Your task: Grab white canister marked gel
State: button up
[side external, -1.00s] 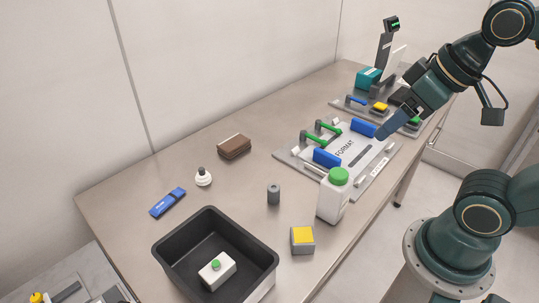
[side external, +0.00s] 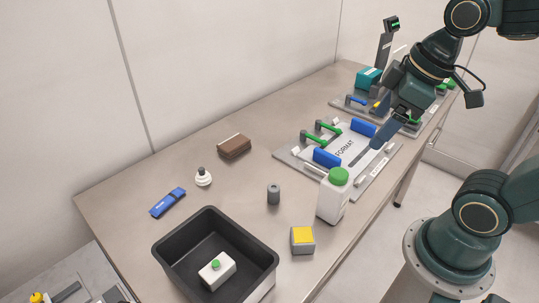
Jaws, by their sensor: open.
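A white canister with a green cap (side external: 332,202) stands upright on the table's right side, in front of the format plate. A smaller white container with a green cap (side external: 217,273) lies in the black bin (side external: 172,262). No gel marking can be read on either. My gripper (side external: 376,144) is open and empty, over the right side of the format plate, behind and to the right of the standing canister and apart from it. Its fingers overlap in this view.
The format plate (side external: 345,148) carries blue blocks and green-handled clamps. A grey and yellow block (side external: 302,240), grey cylinder (side external: 273,194), white suction cup (side external: 203,177), blue tool (side external: 167,202) and brown box (side external: 234,146) stand apart. The table's left middle is mostly clear.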

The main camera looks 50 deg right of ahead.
aim_at(336, 185)
jog(key=w+d+f+n+g+y, duration=0.3)
jog(key=w+f+n, duration=0.3)
jog(key=n, duration=0.8)
jog(key=shift+w+d+f+g, duration=0.15)
jog(key=shift+d+f+g, duration=0.1)
jog(key=shift+f+g, duration=0.35)
jog(key=shift+x, duration=4.2)
jog(key=shift+a+f, duration=0.1)
jog(key=shift+f, duration=0.05)
jog(key=shift+x, duration=2.45)
jog(key=c, duration=1.3)
jog(key=shift+o, duration=0.2)
